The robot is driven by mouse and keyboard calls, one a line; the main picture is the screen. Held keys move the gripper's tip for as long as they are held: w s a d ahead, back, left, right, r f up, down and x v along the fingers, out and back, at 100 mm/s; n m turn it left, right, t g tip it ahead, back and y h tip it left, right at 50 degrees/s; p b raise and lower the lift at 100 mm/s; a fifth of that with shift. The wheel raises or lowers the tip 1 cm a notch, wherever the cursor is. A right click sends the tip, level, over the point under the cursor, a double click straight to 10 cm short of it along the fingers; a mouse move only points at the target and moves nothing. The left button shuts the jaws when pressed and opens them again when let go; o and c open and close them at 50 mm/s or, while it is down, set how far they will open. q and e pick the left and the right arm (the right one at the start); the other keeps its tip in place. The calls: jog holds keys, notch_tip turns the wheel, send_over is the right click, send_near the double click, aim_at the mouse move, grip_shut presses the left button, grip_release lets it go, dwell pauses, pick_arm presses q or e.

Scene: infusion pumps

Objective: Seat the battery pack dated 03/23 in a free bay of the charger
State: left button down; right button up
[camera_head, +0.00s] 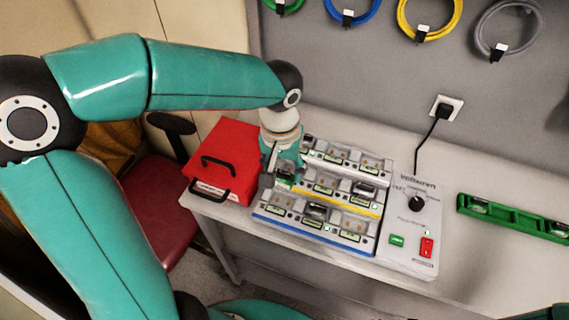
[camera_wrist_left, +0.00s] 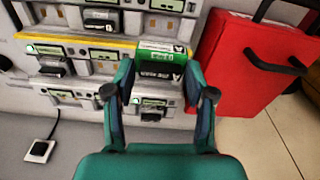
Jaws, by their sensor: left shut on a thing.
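The charger (camera_head: 412,225) stands on the bench, with stepped rows of bays edged white, yellow and blue. My left gripper (camera_head: 281,176) points down at the left end of the yellow-edged row. In the left wrist view my left gripper (camera_wrist_left: 160,82) is shut on a green and black battery pack (camera_wrist_left: 162,52), with a finger on each side. The pack is at the end of the yellow-edged row; I cannot tell how deep it sits. Its date is not readable. Other bays hold dark packs (camera_wrist_left: 101,20). My right gripper is not in view.
A red box (camera_head: 232,158) with black handles stands close left of the charger; it also shows in the left wrist view (camera_wrist_left: 230,60). A green spirit level (camera_head: 515,219) lies at the right. A cable runs to a wall socket (camera_head: 446,108). Coiled cables hang above.

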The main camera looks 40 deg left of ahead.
pick_arm(q)
jog(key=shift+f+b, duration=1.8)
jog(key=shift+f, duration=0.7)
jog(key=shift+f+b, duration=1.65)
jog(key=shift+f, duration=0.15)
jog(key=shift+f, duration=0.2)
jog(key=shift+c, duration=1.5)
grip_release()
jog(key=shift+r, duration=0.1)
jog(key=r, duration=1.1)
jog(key=shift+s+r, duration=0.3)
jog(key=shift+s, duration=0.1)
jog(key=shift+r, duration=0.1)
